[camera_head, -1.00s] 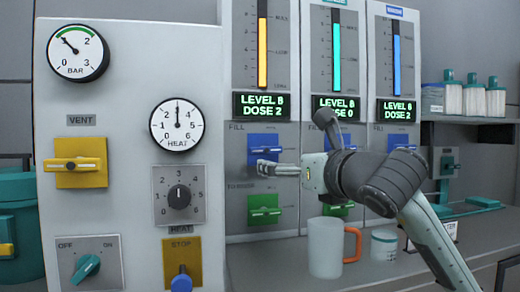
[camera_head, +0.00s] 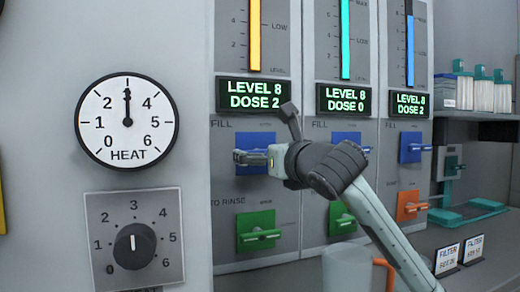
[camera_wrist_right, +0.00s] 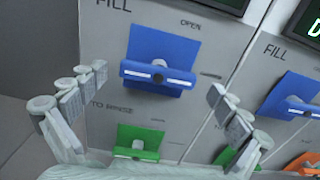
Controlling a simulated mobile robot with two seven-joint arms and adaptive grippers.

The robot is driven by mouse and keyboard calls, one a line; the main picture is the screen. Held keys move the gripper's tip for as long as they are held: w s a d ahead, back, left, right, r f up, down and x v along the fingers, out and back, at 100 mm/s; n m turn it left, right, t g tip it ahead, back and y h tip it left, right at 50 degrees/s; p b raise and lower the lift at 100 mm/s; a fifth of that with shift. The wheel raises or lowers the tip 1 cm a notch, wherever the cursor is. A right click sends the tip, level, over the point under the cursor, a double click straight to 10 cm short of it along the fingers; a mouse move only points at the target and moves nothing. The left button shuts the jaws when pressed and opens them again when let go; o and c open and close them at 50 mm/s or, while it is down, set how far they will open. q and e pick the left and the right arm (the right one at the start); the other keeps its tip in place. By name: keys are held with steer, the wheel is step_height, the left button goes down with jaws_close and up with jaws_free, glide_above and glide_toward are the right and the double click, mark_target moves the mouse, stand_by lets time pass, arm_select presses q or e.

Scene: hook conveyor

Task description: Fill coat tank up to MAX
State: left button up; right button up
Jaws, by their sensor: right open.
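The leftmost tank column has a yellow level bar (camera_head: 254,35), and its display (camera_head: 254,95) reads LEVEL 8, DOSE 2. The column names are out of view, so I cannot tell which is coat. My right gripper (camera_head: 250,158) is in front of this column's blue FILL valve (camera_head: 262,138) and partly hides it. In the right wrist view the gripper (camera_wrist_right: 155,84) is open and empty. The blue FILL handle (camera_wrist_right: 158,73) lies crosswise between the fingers, apparently apart from them. My left gripper is not in view.
A green TO RINSE valve (camera_head: 258,231) sits below. The teal column's display (camera_head: 344,100) reads LEVEL 8, DOSE 0; the blue column's display (camera_head: 410,104) reads LEVEL 8, DOSE 2. A jug (camera_head: 346,268) stands below my arm. The heat dial (camera_head: 127,121) is at left.

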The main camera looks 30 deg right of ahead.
steer(key=shift+p+x, duration=0.3)
steer(key=shift+x, duration=1.6)
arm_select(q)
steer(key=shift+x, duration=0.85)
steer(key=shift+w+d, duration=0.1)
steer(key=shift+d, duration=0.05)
arm_select(e)
steer(key=c, duration=1)
steer(key=n+b, duration=0.3)
steer(key=shift+a+f+n, duration=0.1)
steer(key=shift+f+n, duration=0.15)
steer(key=shift+n, duration=0.05)
arm_select(q)
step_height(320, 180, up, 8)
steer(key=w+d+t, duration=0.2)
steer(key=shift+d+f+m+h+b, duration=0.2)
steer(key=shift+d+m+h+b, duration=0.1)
steer(key=shift+b, duration=0.1)
arm_select(e)
steer(key=shift+a+r+n, duration=0.1)
steer(key=shift+r+n, duration=0.1)
steer(key=shift+n, duration=0.8)
